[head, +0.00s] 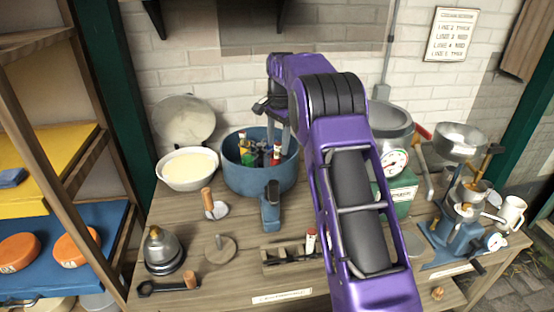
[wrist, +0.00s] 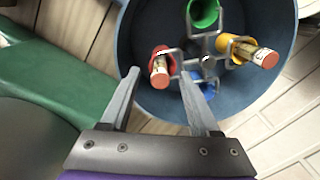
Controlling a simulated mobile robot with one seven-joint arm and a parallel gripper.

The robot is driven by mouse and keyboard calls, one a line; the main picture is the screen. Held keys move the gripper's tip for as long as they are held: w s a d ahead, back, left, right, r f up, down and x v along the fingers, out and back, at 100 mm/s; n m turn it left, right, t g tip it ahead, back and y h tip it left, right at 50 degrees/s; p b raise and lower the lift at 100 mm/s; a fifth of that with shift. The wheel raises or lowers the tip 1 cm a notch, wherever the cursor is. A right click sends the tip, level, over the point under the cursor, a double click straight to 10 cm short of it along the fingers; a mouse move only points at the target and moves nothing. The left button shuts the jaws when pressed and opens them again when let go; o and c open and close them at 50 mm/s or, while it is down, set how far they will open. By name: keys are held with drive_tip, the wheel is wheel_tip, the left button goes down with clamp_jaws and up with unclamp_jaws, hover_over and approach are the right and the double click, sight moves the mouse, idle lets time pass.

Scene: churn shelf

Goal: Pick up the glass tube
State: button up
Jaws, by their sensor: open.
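A glass tube with a brown top and pale label (wrist: 160,72) stands in a red holder (wrist: 170,58) inside the blue pot, in the wrist view. A second similar tube (wrist: 258,56) leans out of a yellow holder (wrist: 229,44). Green (wrist: 203,14) and blue holders show no tube. In the head view, tube tops (head: 277,153) stick up from the pot. My gripper (wrist: 158,77) is open, and the red-holder tube shows between its fingertips in the wrist view. I cannot tell whether the fingers are around it or above it. In the head view my gripper (head: 281,124) is over the pot.
The blue pot's wall (head: 262,181) surrounds the holders. A cream-filled bowl (head: 188,169) stands left of it, and a green scale (head: 399,189) right. A small rack (head: 283,263) with another tube (head: 311,241) lies at the bench front. Bare wood lies between the front tools.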

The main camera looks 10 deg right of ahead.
clamp_jaws()
idle(0.3)
idle(1.1)
